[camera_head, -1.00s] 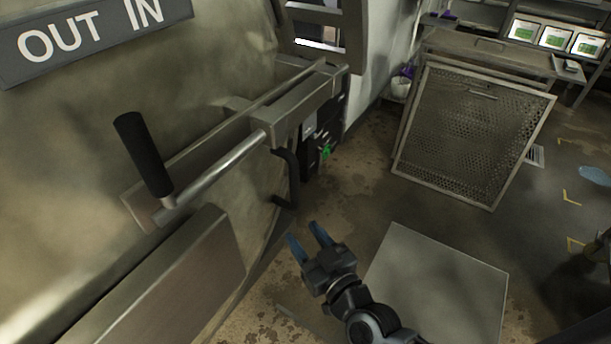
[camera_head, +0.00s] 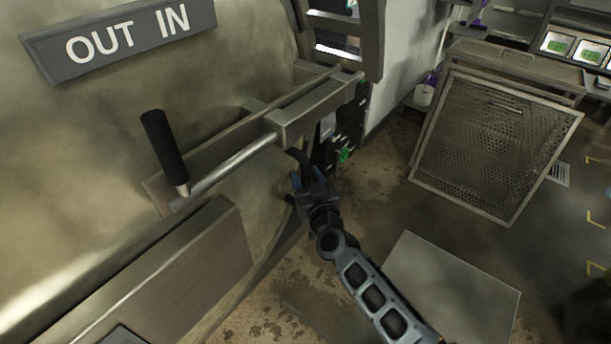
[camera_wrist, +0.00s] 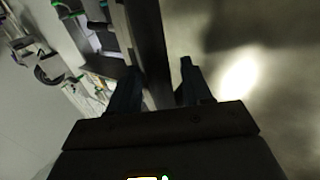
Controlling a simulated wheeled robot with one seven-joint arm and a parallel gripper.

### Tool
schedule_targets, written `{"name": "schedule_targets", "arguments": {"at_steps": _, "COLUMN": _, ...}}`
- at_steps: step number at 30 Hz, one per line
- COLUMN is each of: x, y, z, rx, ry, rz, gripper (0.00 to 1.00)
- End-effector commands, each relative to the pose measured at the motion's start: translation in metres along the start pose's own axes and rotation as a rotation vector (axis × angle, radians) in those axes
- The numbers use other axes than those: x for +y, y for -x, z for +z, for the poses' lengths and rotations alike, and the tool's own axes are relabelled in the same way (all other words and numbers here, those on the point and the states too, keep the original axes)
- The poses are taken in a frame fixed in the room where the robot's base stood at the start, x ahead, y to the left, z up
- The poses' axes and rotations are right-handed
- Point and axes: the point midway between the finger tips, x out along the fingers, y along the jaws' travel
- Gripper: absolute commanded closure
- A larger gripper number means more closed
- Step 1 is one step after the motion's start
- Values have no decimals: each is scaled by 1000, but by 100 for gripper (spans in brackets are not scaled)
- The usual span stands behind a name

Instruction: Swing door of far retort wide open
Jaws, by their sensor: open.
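The retort door (camera_head: 100,115) is a large, worn metal face filling the left of the head view, with an "OUT IN" sign (camera_head: 120,40) on it. A lever with a black grip (camera_head: 163,147) and a metal latch bar (camera_head: 225,162) cross it. A dark curved handle (camera_head: 300,160) hangs at the door's right side, partly hidden by my gripper. My gripper (camera_head: 303,182) is open at the handle's lower part; I cannot tell if it touches. In the wrist view, a dark upright strip (camera_wrist: 150,45) lies between the fingers (camera_wrist: 158,80), with bright metal to the right.
A perforated metal panel (camera_head: 490,145) leans on a bench at the right. Lit screens (camera_head: 575,48) stand at the back right. Stained floor (camera_head: 385,150) is bare between door and panel.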

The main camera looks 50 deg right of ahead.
Motion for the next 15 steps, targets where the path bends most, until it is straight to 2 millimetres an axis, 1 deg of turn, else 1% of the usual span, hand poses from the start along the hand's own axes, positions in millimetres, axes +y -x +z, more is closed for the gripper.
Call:
{"name": "schedule_targets", "arguments": {"at_steps": 4, "x": 0, "y": -7, "z": 0, "rx": -1, "ry": -1, "rz": 0, "gripper": 51}}
{"name": "schedule_targets", "arguments": {"at_steps": 11, "x": 0, "y": -7, "z": 0, "rx": -1, "ry": -1, "rz": 0, "gripper": 51}}
{"name": "schedule_targets", "arguments": {"at_steps": 15, "x": 0, "y": -7, "z": 0, "rx": -1, "ry": -1, "rz": 0, "gripper": 64}}
